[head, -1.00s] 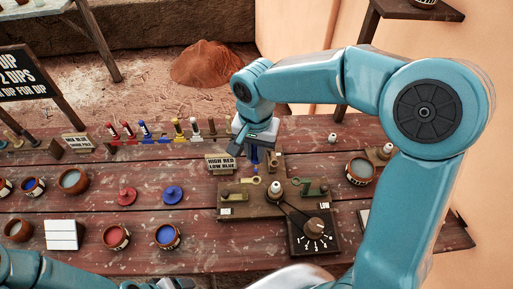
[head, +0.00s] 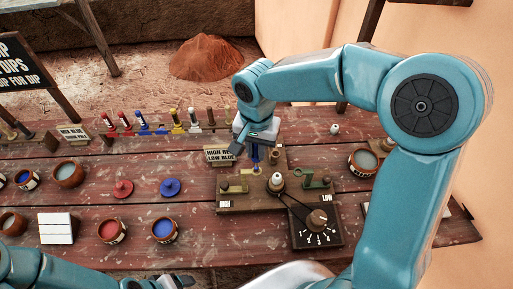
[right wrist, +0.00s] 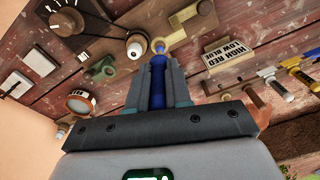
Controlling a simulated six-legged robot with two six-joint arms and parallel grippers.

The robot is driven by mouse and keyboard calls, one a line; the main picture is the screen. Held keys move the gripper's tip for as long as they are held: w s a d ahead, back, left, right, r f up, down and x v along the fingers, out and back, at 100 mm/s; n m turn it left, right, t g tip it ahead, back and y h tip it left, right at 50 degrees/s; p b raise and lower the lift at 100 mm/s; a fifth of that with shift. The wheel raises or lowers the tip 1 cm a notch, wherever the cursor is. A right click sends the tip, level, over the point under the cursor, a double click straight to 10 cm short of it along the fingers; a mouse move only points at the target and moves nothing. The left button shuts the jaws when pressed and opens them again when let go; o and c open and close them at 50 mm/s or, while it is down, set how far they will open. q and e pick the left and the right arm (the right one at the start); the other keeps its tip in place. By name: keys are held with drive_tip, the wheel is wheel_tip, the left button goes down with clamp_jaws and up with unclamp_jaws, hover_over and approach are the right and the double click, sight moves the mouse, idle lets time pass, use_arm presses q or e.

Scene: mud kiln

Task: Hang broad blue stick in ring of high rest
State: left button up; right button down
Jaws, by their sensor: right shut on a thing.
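My right gripper (head: 257,145) is shut on a blue stick (right wrist: 158,80), above the back edge of the dark wooden board (head: 262,205). The stick points down from the jaws, its rounded tip below them; its upper part is hidden by the gripper. On the board are an olive ring rest (head: 235,187) at the left and a green ring rest (head: 318,182) at the right, by a "LOW" label. The left label is too small to read. The stick is apart from both rings. My left gripper (head: 162,282) shows only partly at the bottom edge.
A dial box (head: 317,228) joins the board's front. A small sign (head: 220,154) reading "HIGH RED LOW BLUE" stands just left of the stick. Several coloured sticks stand in a rack behind; paint pots are at the left.

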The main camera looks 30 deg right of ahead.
sight(257, 161)
idle(0.7)
drive_tip(key=shift+f+b, duration=0.1)
drive_tip(key=shift+b, duration=0.2)
drive_tip(key=shift+f+b, duration=0.5)
drive_tip(key=shift+f, duration=0.05)
drive_tip(key=shift+f, duration=0.15)
drive_tip(key=shift+f+b, duration=0.65)
drive_tip(key=shift+b, duration=0.1)
drive_tip(key=shift+f, duration=0.2)
drive_tip(key=shift+f+b, duration=0.5)
drive_tip(key=shift+b, duration=0.15)
drive_tip(key=shift+f+b, duration=0.4)
